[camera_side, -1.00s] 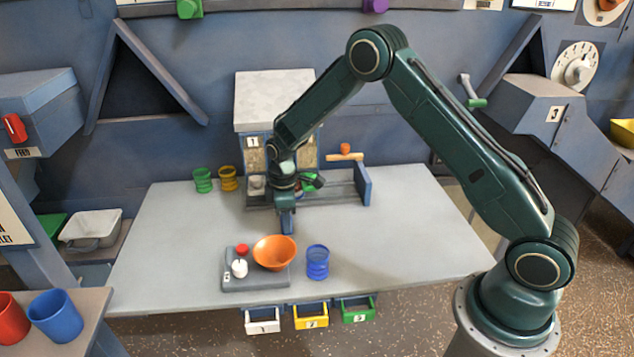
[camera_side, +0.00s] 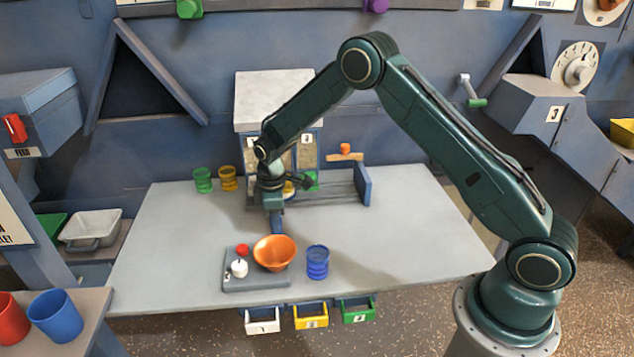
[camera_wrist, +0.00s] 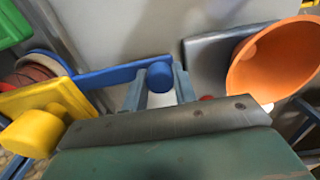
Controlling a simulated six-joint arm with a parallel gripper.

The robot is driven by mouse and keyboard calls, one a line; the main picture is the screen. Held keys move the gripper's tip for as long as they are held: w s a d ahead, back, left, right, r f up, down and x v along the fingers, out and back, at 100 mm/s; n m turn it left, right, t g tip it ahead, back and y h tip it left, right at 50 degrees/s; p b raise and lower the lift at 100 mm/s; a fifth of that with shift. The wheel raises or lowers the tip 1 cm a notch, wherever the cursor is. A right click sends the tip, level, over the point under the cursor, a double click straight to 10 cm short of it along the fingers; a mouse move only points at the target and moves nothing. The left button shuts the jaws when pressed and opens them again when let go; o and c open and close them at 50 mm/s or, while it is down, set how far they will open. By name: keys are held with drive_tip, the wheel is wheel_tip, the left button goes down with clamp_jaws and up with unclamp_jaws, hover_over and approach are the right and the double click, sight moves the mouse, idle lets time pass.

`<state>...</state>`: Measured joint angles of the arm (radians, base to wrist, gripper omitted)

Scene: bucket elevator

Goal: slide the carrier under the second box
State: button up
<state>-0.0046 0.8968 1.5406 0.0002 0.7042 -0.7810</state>
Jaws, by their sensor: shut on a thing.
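My gripper (camera_side: 277,228) is low at the front of the rail bench. In the wrist view its two fingers (camera_wrist: 160,88) are closed on either side of a blue round knob (camera_wrist: 160,76). The knob sits on a blue bar (camera_wrist: 110,77), seemingly the carrier's handle; the carrier's body is not clear to me. The box unit (camera_side: 273,103) has a pale top and stands over the rails. My arm hides its middle, so the second box cannot be clearly made out. A yellow knob (camera_wrist: 35,133) and a green one (camera_wrist: 12,25) show left of the bar.
A grey tray (camera_side: 262,285) carries an orange bowl (camera_side: 275,253) and red and white knobs in front of my gripper. A ribbed blue cup (camera_side: 317,262) stands right of it. Green (camera_side: 203,180) and amber (camera_side: 228,178) cups stand back left. A blue end plate (camera_side: 363,185) closes the rails.

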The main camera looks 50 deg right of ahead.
drive_tip(key=o, duration=0.7)
drive_tip(key=shift+o, duration=0.2)
drive_tip(key=shift+r, duration=0.1)
drive_tip(key=shift+r, duration=2.9)
wheel_tip(320, 180, up, 6)
drive_tip(key=shift+r, duration=0.1)
